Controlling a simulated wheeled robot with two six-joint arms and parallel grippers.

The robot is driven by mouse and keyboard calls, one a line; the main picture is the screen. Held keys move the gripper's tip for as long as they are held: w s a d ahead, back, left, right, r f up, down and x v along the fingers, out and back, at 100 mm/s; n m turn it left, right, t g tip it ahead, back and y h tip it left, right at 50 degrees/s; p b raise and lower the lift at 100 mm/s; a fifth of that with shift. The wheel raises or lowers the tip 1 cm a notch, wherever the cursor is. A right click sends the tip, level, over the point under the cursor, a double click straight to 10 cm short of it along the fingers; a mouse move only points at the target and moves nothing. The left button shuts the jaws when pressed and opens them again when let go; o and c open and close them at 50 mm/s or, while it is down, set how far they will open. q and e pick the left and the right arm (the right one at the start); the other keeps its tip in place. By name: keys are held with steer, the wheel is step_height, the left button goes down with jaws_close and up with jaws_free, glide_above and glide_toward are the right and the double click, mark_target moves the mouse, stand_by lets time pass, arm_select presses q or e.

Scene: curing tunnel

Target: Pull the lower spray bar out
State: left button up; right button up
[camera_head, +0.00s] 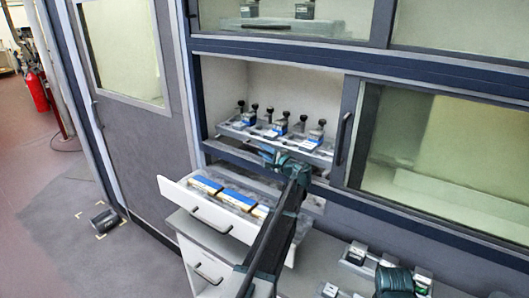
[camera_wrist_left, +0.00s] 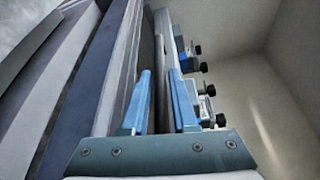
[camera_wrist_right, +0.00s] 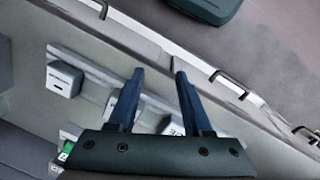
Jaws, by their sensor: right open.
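The lower spray bar (camera_head: 262,135), a pale rail bearing several black-knobbed blocks with blue labels, sits in the open bay. It also shows in the left wrist view (camera_wrist_left: 173,62). My left gripper (camera_head: 270,152) is at the bar's front edge, right of its middle. In the left wrist view its blue fingers (camera_wrist_left: 159,75) are apart, with a thin grey edge between them; I cannot tell whether they touch it. My right gripper (camera_wrist_right: 159,72) is open and empty above the grey counter; its dark body shows at the bottom right of the head view (camera_head: 393,282).
An open drawer (camera_head: 178,190) with blue-and-yellow boxes juts out below the bay. A sliding glass door (camera_head: 430,150) with a black handle bounds the bay at right. Several small grey blocks (camera_head: 357,252) stand on the counter. Similar blocks show behind the upper glass (camera_head: 280,25).

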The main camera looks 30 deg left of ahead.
arm_select(q)
jaws_close()
stand_by(1.1)
